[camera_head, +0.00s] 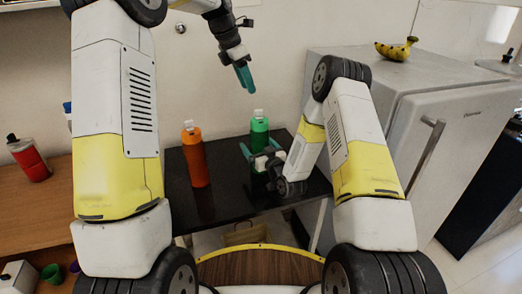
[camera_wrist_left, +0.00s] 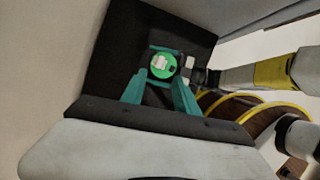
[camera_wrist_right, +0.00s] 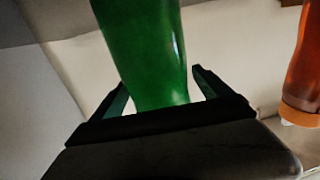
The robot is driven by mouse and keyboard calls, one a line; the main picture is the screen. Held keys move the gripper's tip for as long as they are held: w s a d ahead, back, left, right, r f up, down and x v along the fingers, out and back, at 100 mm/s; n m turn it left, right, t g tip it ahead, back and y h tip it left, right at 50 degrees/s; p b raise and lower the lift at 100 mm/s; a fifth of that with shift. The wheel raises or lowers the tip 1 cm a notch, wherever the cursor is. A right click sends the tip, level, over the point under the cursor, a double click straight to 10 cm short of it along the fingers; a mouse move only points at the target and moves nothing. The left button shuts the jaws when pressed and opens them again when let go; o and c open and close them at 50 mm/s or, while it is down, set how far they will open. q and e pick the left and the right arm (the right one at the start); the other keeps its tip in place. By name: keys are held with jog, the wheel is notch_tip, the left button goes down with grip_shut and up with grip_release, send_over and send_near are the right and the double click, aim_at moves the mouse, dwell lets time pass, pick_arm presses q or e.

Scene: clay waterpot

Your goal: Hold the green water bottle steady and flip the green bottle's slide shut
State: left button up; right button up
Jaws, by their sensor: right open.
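The green bottle (camera_head: 260,132) stands upright on the black table, with a white piece on its top. In the left wrist view its round green top (camera_wrist_left: 155,72) shows from above, with white parts on it; I cannot tell how the slide sits. My left gripper (camera_head: 244,77) hangs above and slightly left of the bottle, apart from it. Its teal fingers are open in the left wrist view (camera_wrist_left: 160,85). My right gripper (camera_head: 262,154) is low at the bottle, with its fingers on either side of the body. In the right wrist view the green body (camera_wrist_right: 150,50) stands between the open fingers.
An orange bottle (camera_head: 194,158) stands on the black table (camera_head: 225,190), left of the green one. A white fridge (camera_head: 440,100) with bananas (camera_head: 396,49) on top is at the right. A red bottle (camera_head: 28,158) is on a wooden surface at the left.

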jog(key=shift+w+a, duration=0.1)
jog(key=shift+w, duration=0.1)
jog(key=shift+c, duration=0.4)
jog(key=c, duration=1.8)
pick_arm(q)
jog(key=c, duration=0.4)
pick_arm(e)
grip_shut()
pick_arm(q)
jog(key=shift+d+m, duration=0.1)
jog(key=shift+m, duration=0.3)
grip_shut()
jog(key=w+d+m+y, duration=0.1)
jog(key=m, duration=0.5)
jog(key=w+d+m+t+y, duration=0.1)
jog(key=m+y, duration=0.1)
jog(key=m, duration=0.5)
jog(key=w+d+r+m+y, duration=0.1)
jog(key=w+m, duration=0.1)
jog(key=m, duration=0.4)
jog(key=shift+m+t+y, duration=0.3)
jog(key=shift+t, duration=0.1)
